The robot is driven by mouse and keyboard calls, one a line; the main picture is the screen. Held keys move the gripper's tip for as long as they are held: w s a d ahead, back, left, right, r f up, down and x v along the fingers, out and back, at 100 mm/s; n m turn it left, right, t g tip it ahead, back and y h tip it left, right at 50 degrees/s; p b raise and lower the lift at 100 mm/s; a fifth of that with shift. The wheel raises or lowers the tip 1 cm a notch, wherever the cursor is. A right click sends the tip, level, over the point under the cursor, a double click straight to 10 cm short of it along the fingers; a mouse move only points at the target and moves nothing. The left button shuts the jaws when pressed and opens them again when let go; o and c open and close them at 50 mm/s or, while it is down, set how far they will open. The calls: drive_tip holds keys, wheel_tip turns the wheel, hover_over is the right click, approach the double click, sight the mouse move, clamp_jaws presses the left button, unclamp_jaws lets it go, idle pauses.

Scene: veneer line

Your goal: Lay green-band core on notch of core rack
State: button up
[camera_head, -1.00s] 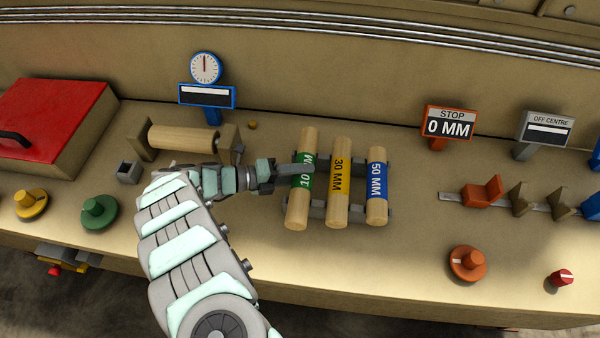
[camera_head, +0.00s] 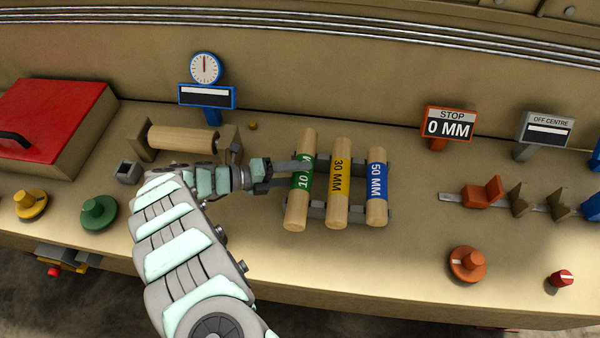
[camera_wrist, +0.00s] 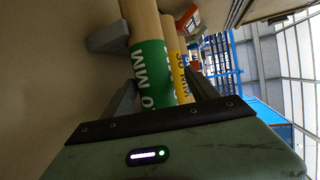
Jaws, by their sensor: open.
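The green-band core (camera_head: 298,205), a light wooden cylinder marked 10 MM, lies at the left end of the core rack (camera_head: 319,209). Yellow-band (camera_head: 337,205) and blue-band (camera_head: 377,210) cores lie to its right on the same rack. My gripper (camera_head: 297,169) reaches in from the left at the green band. In the wrist view, the open fingers stand on either side of the green-band core (camera_wrist: 151,75), with a gap beside it. Part of the green band is hidden by a finger in the head view.
A wooden roller (camera_head: 183,139) between two blocks and a blue-framed dial (camera_head: 206,70) stand to the left. An orange stop sign (camera_head: 449,123) and a slide rail (camera_head: 462,203) are to the right. Bench space in front of the rack is clear.

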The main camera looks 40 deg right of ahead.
drive_tip(key=v, duration=1)
drive_tip(key=shift+w+a+b, duration=0.2)
drive_tip(key=shift+a+b, duration=0.2)
